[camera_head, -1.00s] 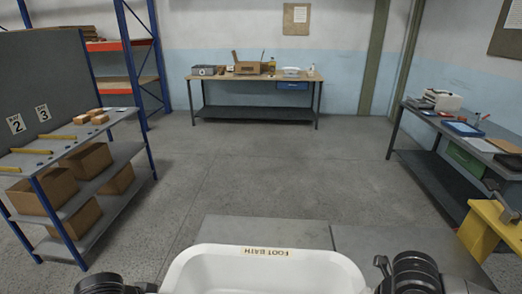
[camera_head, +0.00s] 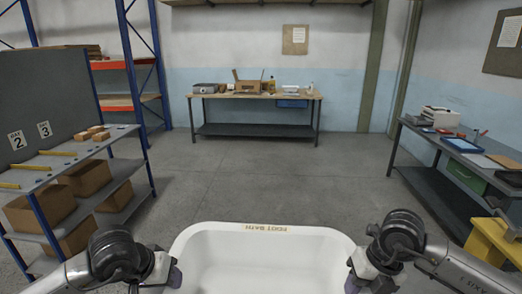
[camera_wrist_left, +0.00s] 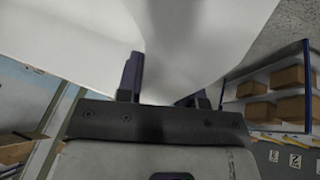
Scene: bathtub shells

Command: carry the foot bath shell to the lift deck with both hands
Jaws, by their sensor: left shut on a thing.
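The white foot bath shell (camera_head: 268,262) is at the bottom middle of the head view, with "FOOT BATH" lettered on its far rim. Its lower part is cut off by the frame edge. My left gripper (camera_head: 172,275) is shut on the shell's left rim. In the left wrist view the white shell (camera_wrist_left: 75,35) fills the top, with the gripper fingers (camera_wrist_left: 160,88) against it. My right gripper (camera_head: 358,270) is at the shell's right rim; its fingertips are too unclear to tell if they grip. I cannot make out a lift deck now.
A shelf rack (camera_head: 100,148) with cardboard boxes stands at the left. A workbench (camera_head: 255,97) is at the back wall. Another bench (camera_head: 440,185) and a yellow stand (camera_head: 490,243) are at the right. The floor (camera_head: 265,180) beyond the shell is clear.

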